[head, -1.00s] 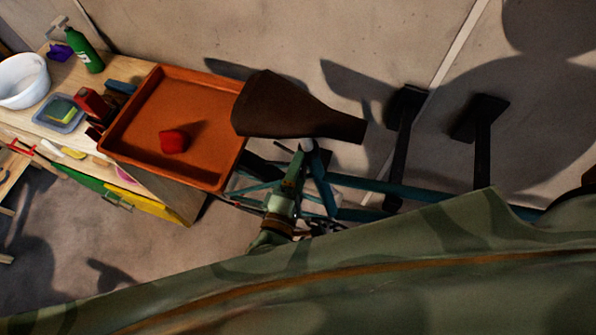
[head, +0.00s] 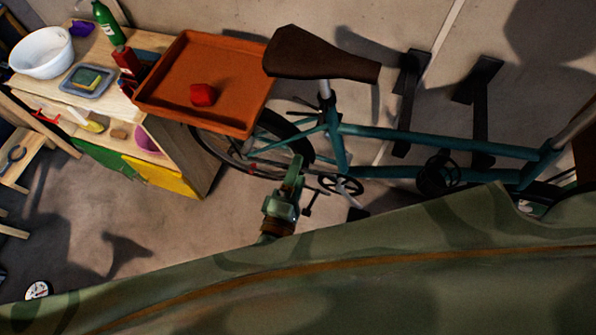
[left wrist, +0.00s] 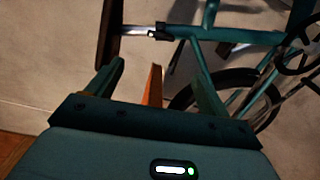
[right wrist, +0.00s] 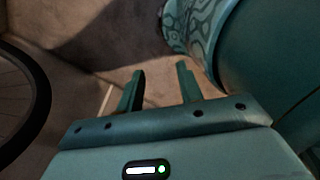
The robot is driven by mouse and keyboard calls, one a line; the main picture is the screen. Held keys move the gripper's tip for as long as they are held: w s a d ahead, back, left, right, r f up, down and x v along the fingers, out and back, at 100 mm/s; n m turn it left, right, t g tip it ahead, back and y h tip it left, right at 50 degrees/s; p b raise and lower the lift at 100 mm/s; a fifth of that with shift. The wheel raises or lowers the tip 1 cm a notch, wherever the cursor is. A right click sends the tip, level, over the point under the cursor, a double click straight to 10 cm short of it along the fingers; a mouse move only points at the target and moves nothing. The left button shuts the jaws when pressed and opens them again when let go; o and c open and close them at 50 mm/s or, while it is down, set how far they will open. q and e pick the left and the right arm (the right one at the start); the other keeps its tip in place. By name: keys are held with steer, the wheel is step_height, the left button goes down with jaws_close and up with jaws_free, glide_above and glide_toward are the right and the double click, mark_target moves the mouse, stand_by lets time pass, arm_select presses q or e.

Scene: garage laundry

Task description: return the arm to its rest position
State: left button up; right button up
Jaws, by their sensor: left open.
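My left gripper (head: 294,170) is in the lower middle of the head view, in front of the bicycle. In the left wrist view its two fingers (left wrist: 158,80) are apart, with nothing held. The orange tray's edge shows beyond the gap. My right gripper (right wrist: 160,75) shows only in the right wrist view. Its fingers are apart, closer together than the left ones, with bare floor between them. Its arm does not show in the head view.
A teal bicycle (head: 430,138) with a brown saddle (head: 320,57) stands by the wall. An orange tray (head: 180,106) holding a red object (head: 203,94) juts from the wooden bench (head: 150,42) at left. The bench carries a white bowl (head: 41,53). Floor at lower left is mostly clear.

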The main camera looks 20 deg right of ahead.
steer(key=shift+w+d, duration=0.65)
steer(key=shift+d, duration=0.1)
steer(key=shift+s, duration=0.15)
arm_select(q)
steer(key=s+a+f+m+g+y+b, duration=0.1)
steer(key=s+a+f+m+g+y, duration=0.3)
steer(key=f, duration=0.6)
steer(key=s+a+f+m+g+h+b, duration=0.1)
steer(key=a+f+m, duration=0.5)
steer(key=f, duration=0.3)
steer(key=s+a+f+m+g+y+b, duration=0.1)
steer(key=s+a+f+m+g+y, duration=0.25)
steer(key=f, duration=0.65)
steer(key=s+a+f+m+g+y+b, duration=0.1)
steer(key=s+a+f+g+b, duration=0.1)
steer(key=s+a+f, duration=0.5)
steer(key=s+a+f+m+g+y+b, duration=0.1)
steer(key=s+a+f+g+y+b, duration=0.1)
steer(key=s+a+f, duration=0.5)
steer(key=s+a+g+b, duration=0.1)
steer(key=s+a, duration=0.4)
steer(key=s, duration=0.2)
steer(key=shift+f+g+b, duration=0.3)
steer(key=shift+f+g, duration=0.05)
steer(key=shift+f, duration=0.05)
arm_select(e)
step_height(320, 180, down, 9)
steer(key=s, duration=0.1)
steer(key=shift+s+a+r, duration=0.15)
steer(key=shift+s+a, duration=0.05)
